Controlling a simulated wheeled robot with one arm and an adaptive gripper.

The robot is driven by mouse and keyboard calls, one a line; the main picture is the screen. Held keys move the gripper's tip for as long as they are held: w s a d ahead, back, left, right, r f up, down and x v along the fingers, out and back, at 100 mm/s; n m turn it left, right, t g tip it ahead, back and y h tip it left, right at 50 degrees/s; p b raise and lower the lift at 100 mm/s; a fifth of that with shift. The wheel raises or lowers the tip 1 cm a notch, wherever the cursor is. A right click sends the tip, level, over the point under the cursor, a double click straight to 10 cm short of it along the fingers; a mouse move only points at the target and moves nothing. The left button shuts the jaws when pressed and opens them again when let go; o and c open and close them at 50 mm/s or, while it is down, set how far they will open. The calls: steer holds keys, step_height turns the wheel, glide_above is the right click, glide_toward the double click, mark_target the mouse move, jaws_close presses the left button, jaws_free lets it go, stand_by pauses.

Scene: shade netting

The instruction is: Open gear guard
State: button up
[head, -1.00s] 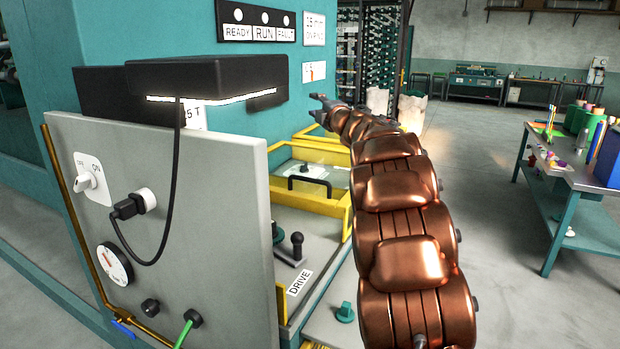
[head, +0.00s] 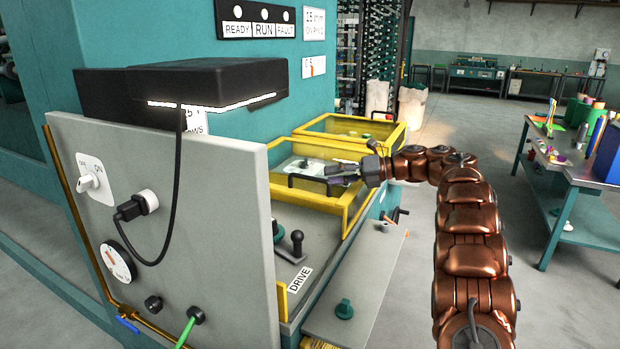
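A yellow-framed guard (head: 352,212) with a clear panel sits on the grey machine bed in the head view. A black bar handle (head: 306,183) is on it. A second yellow-framed box (head: 388,134) stands just behind; I cannot tell from labels which one is the gear guard. My gripper (head: 333,175) is at the right end of the black handle, pointing left, with its two fingers apart. The fingers overlap the handle's end in the picture; I cannot tell whether they touch it.
A grey control panel (head: 227,240) with a cable and a black lamp housing (head: 215,78) stand at the near left. A black lever (head: 297,240) is beside the DRIVE label. A crank (head: 396,216) is at the right side. A workbench (head: 570,170) is at right; floor between is open.

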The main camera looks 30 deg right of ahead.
mark_target(309, 178)
steer(key=p+x, duration=0.1)
steer(key=x, duration=0.6)
steer(key=shift+w, duration=0.1)
jaws_close()
stand_by(0.6)
